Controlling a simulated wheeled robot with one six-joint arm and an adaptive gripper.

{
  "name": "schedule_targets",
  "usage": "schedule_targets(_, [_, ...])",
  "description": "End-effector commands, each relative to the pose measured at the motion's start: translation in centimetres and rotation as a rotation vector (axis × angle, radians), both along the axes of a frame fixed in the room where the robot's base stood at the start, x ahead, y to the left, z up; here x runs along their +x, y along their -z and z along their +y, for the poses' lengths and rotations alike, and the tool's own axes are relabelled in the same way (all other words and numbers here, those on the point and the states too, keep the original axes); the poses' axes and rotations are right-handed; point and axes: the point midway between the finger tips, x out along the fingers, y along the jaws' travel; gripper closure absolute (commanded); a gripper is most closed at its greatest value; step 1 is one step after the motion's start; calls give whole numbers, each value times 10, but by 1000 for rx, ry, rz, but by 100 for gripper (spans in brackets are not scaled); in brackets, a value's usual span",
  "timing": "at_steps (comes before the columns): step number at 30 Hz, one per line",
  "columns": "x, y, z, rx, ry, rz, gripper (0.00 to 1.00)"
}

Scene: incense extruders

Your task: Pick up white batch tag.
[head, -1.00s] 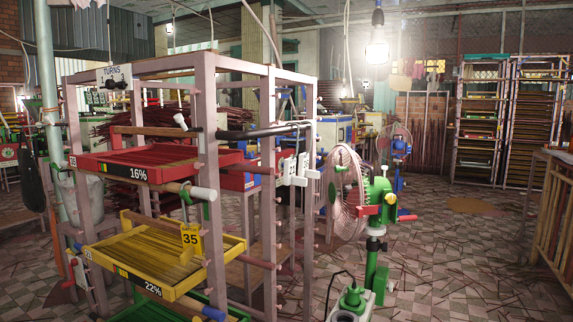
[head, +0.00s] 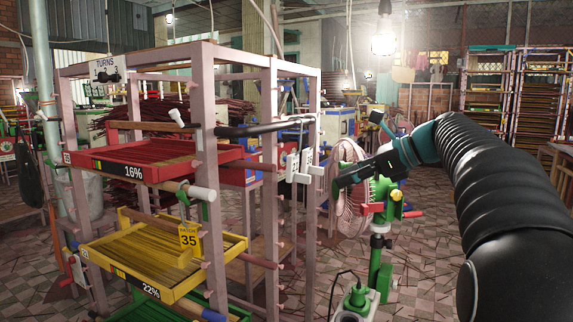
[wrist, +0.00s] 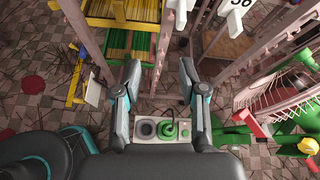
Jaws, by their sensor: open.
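A white tag with a dark number, cut off by the top edge, shows in the wrist view (wrist: 240,16), beyond and to the right of my gripper (wrist: 160,74). Its jaws are open with nothing between them. In the head view my gripper (head: 345,178) is in front of the fan, right of the rack's front right post. Small white plates (head: 293,166) hang by that post, left of the gripper; I cannot tell which of them is the numbered tag. A yellow tag reading 35 (head: 189,237) hangs on the rack's left side.
The pink rack (head: 270,150) holds a red tray (head: 100,158) and a yellow tray (head: 105,251), with pegs sticking out. A fan with a green stand (head: 377,260) is close by the gripper. A control box (wrist: 162,130) shows below the jaws in the wrist view.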

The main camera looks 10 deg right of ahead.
Motion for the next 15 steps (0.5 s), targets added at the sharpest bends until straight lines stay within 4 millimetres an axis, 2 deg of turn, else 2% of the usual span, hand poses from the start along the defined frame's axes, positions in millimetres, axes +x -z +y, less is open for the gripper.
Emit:
schedule_targets(1, [8,-6,-11,52,20,18,58])
schedule_targets(3, [15,-13,-19,111,36,41,58])
schedule_targets(7, [21,-18,-26,167,52,62,58])
schedule_targets(10, [27,-16,-19,179,52,66,58])
schedule_targets(15, [43,-4,5,177,50,67,58])
